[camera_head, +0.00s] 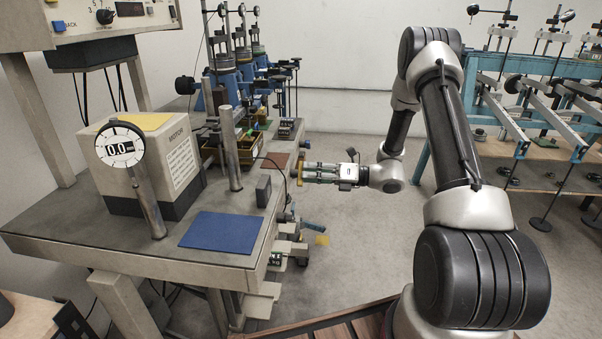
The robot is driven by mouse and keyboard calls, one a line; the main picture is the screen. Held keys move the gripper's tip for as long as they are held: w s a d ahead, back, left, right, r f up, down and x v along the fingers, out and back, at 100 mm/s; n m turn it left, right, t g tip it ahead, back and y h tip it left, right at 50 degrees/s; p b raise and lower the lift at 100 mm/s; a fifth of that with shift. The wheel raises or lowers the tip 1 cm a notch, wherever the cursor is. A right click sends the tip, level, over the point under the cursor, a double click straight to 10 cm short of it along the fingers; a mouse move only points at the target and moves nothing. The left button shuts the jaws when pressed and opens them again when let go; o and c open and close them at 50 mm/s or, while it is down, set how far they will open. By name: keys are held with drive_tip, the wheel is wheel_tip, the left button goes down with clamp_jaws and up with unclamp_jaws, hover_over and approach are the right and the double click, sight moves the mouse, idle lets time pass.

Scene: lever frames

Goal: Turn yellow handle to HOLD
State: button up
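My gripper (304,172) reaches left from my arm to the right front edge of the grey machine table (130,238). A small yellow-orange piece (299,167) shows at its fingertips. I cannot tell whether this piece is the yellow handle, or whether the fingers touch it or are closed on it.
On the table are a motor box (150,160), a round dial reading 0.0 (120,145), a blue mat (222,231) and metal posts. A blue-framed bench with several levers (545,70) is at right. The floor between (370,240) is clear.

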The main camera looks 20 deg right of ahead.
sight(297, 173)
drive_tip(key=shift+x, duration=1.6)
clamp_jaws()
